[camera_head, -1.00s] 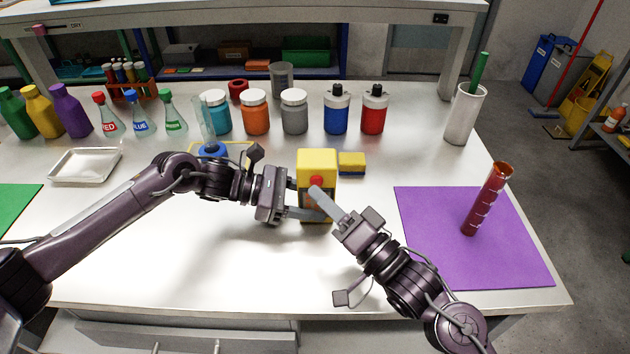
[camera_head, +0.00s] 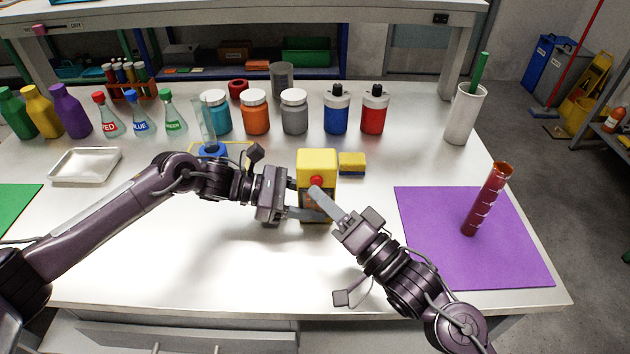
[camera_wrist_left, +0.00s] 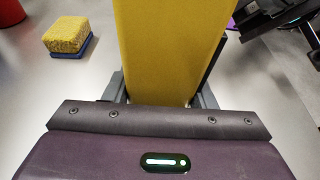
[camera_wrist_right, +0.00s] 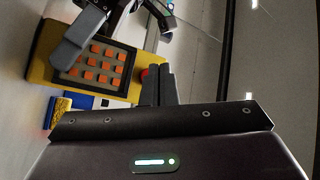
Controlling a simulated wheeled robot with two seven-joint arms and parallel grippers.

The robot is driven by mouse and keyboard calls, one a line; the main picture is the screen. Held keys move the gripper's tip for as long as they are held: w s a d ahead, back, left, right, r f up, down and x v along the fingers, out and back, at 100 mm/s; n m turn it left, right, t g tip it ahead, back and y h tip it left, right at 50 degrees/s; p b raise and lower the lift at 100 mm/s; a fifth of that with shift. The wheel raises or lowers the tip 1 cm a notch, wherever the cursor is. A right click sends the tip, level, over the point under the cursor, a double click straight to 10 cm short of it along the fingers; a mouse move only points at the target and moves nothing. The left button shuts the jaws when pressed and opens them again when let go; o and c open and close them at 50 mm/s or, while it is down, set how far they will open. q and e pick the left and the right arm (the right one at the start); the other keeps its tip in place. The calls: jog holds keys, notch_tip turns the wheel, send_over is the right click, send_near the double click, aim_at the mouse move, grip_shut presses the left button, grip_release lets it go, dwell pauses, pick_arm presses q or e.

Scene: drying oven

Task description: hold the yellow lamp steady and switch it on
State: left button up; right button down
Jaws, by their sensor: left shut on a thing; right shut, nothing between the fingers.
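The yellow lamp (camera_head: 317,160) stands upright on the white table, a boxy block with a red button (camera_head: 316,180) on its front. My left gripper (camera_head: 308,214) is shut on the lamp's lower part from the left; the lamp's yellow body (camera_wrist_left: 170,50) fills the space between its fingers in the left wrist view. My right gripper (camera_head: 318,193) is shut and empty, its fingertips at the red button, partly covering it. In the right wrist view the fingertips (camera_wrist_right: 160,80) are beside the button, and the lamp's dark panel shows orange squares (camera_wrist_right: 100,65). I cannot tell whether they are lit.
A yellow-blue sponge (camera_head: 352,163) lies just right of the lamp. Jars and bottles, such as the grey jar (camera_head: 294,115), stand in a row behind. A purple mat (camera_head: 430,215) with a red-filled cylinder (camera_head: 484,205) is at right. The table front is mostly clear.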

jog(key=shift+w, duration=0.1)
jog(key=shift+w, duration=0.45)
dwell(0.5)
jog(key=shift+s, duration=0.55)
jog(key=shift+s, duration=3)
pick_arm(q)
jog(key=o, duration=0.8)
